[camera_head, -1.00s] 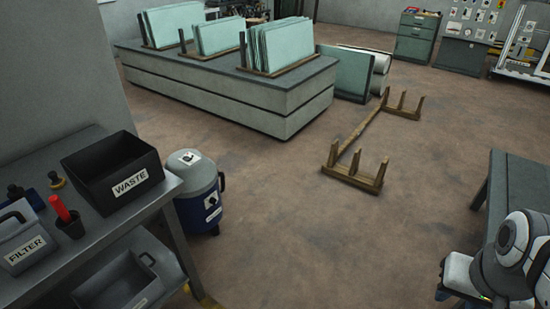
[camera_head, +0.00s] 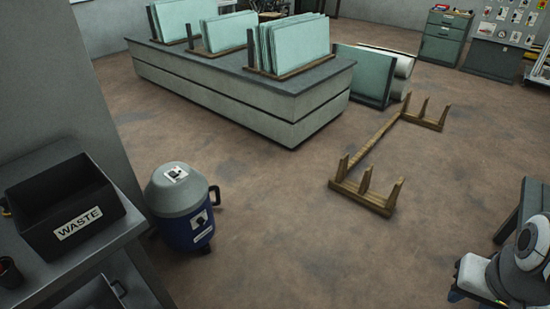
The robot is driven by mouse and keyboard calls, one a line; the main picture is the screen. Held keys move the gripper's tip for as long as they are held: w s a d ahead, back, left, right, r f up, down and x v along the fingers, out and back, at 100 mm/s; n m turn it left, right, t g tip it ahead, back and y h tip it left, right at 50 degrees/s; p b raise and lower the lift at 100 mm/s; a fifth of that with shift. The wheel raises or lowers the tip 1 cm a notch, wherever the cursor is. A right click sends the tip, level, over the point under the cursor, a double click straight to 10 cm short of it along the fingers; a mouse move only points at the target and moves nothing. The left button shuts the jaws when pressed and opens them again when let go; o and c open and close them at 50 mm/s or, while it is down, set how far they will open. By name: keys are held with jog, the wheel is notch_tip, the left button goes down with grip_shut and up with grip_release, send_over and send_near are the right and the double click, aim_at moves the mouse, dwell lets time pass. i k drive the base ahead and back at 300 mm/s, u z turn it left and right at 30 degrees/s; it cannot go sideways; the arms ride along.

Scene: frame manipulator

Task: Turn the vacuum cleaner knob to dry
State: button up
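The vacuum cleaner (camera_head: 184,208) stands upright on the floor at the left, just right of the grey workbench. It has a blue body, a grey lid and a dark handle on its right side. A small white label with a dark mark (camera_head: 176,174) is on top of the lid; whether this is the knob, and where it points, is too small to tell. Part of my arm shows at the lower right, well apart from the vacuum cleaner. My gripper's fingers cannot be made out.
The workbench (camera_head: 112,247) carries a black WASTE bin (camera_head: 66,207). A long grey counter (camera_head: 230,95) with glass sheets stands at the back. A wooden rack (camera_head: 362,196) lies on the floor, right of centre. A table edge (camera_head: 517,212) is at the right. The middle floor is clear.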

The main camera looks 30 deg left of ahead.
aim_at(201, 221)
jog(key=z, duration=0.05)
jog(key=i, duration=1.6)
jog(key=u, duration=3.3)
jog(key=i, duration=1)
jog(key=z, duration=0.1)
